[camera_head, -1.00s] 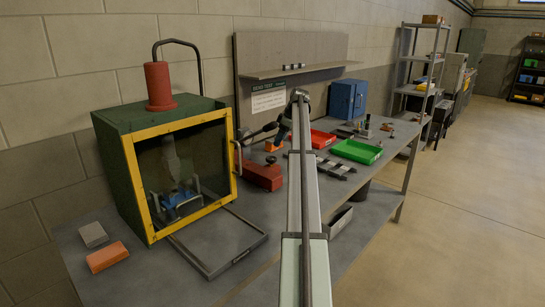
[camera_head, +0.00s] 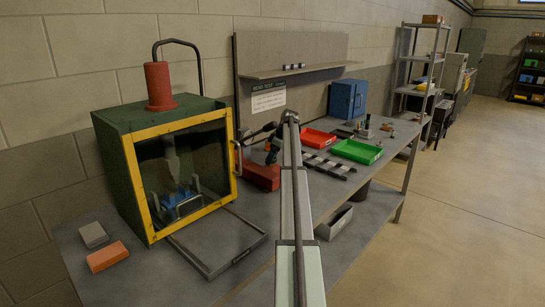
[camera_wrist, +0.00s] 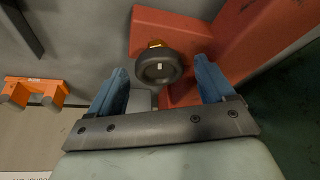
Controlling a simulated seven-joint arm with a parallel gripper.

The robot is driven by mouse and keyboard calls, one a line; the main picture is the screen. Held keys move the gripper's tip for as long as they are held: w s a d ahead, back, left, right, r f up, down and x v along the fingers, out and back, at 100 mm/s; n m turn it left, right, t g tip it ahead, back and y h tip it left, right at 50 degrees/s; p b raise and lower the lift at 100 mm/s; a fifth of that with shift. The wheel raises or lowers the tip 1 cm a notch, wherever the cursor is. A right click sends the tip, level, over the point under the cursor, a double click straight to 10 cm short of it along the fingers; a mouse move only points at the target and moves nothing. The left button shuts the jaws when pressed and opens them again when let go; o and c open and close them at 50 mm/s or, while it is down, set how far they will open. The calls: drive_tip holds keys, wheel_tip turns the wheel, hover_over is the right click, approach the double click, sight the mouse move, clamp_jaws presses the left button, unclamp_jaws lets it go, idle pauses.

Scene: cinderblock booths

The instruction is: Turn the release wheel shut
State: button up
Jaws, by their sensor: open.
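The release wheel (camera_wrist: 158,68) is a small dark round knob with a pale centre, on a brass-coloured stem at the red hand pump (camera_wrist: 165,29). In the wrist view it sits between the tips of my two blue fingers, with a gap on each side. My gripper (camera_wrist: 160,66) is open and holds nothing. Whether the fingertips reach down to the wheel's depth is hard to tell. The red pump also shows in the head view (camera_head: 262,176), right of the green press cabinet; the wheel is hidden or too small to make out there.
The green cabinet with a yellow frame (camera_head: 183,227) stands close on the left, its lower flap (camera_head: 222,246) out over the bench. An orange bracket (camera_wrist: 34,91) shows left in the wrist view. Red (camera_head: 318,138) and green (camera_head: 357,151) trays stand farther right.

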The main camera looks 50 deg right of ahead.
drive_tip(key=c, duration=1.1)
drive_tip(key=shift+o, duration=0.2)
drive_tip(key=shift+s+m+h, duration=0.1)
drive_tip(key=shift+m+h, duration=0.4)
drive_tip(key=shift+m, duration=1)
drive_tip(key=o, duration=1.1)
drive_tip(key=shift+t, duration=0.3)
drive_tip(key=shift+c, duration=0.2)
drive_tip(key=shift+r, duration=0.1)
drive_tip(key=a+v, duration=0.1)
drive_tip(key=v, duration=1.2)
drive_tip(key=shift+d+r, duration=0.35)
drive_tip(key=shift+d, duration=0.15)
